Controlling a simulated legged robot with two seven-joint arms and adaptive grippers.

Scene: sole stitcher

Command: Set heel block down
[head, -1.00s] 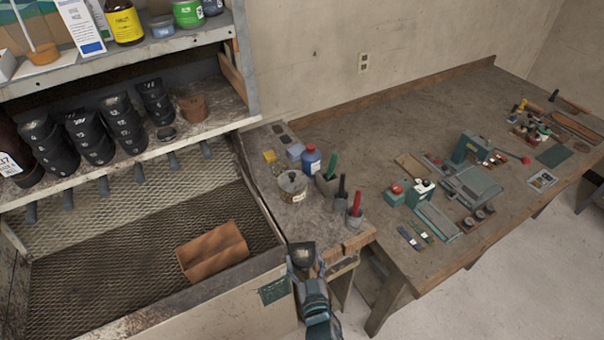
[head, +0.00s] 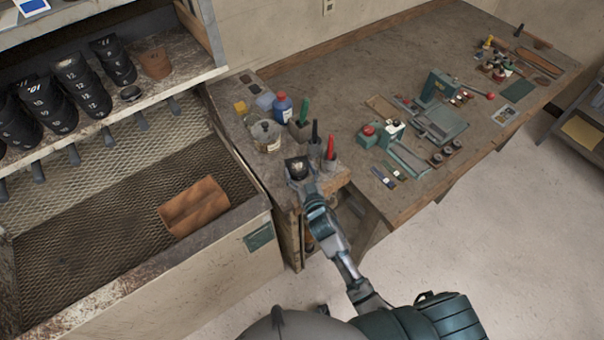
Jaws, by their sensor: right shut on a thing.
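The heel block (head: 297,167) is a small black piece with a paler worn face. My right gripper (head: 299,180) is shut on it at the front end of the small side bench (head: 262,178). I cannot tell whether the block touches the bench top or hangs just above it. The gripper hides its lower part. My left gripper is not in view.
Close by on the side bench stand a tin (head: 266,136), a blue bottle (head: 283,107) and upright tools with red (head: 330,149), black and green handles. A mesh-floored bin (head: 110,215) holds a brown leather piece (head: 194,206). A workbench (head: 400,60) with a green machine (head: 437,88) is to the right.

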